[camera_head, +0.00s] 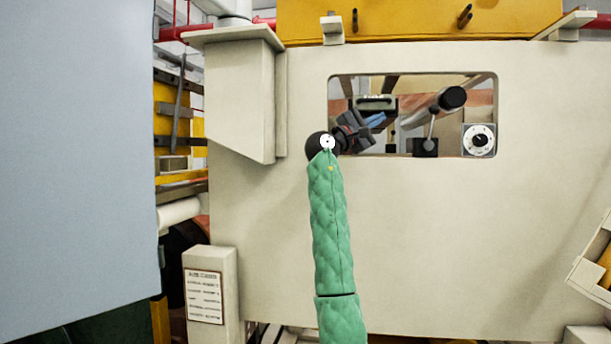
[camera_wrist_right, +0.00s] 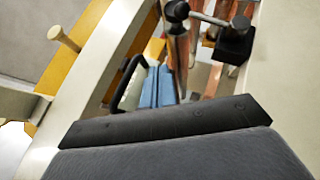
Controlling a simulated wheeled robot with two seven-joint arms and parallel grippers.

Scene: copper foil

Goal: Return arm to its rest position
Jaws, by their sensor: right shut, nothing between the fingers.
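My right arm (camera_head: 331,225), in a green quilted sleeve, reaches up the middle of the head view to a rectangular opening in the beige machine panel (camera_head: 420,230). My right gripper (camera_head: 356,128) is dark and small at the lower left corner of this opening. It is shut and empty. In the right wrist view a dark grey part of my gripper (camera_wrist_right: 170,150) fills the bottom, and its fingertips cannot be made out. My left arm and gripper are not in view.
Inside the opening are a lever with a black knob (camera_head: 452,98), a white dial (camera_head: 479,140) and a blue item (camera_head: 377,120), also in the wrist view (camera_wrist_right: 158,87). A beige box-shaped projection (camera_head: 243,100) stands left of my gripper. A large grey panel (camera_head: 75,160) covers the left side.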

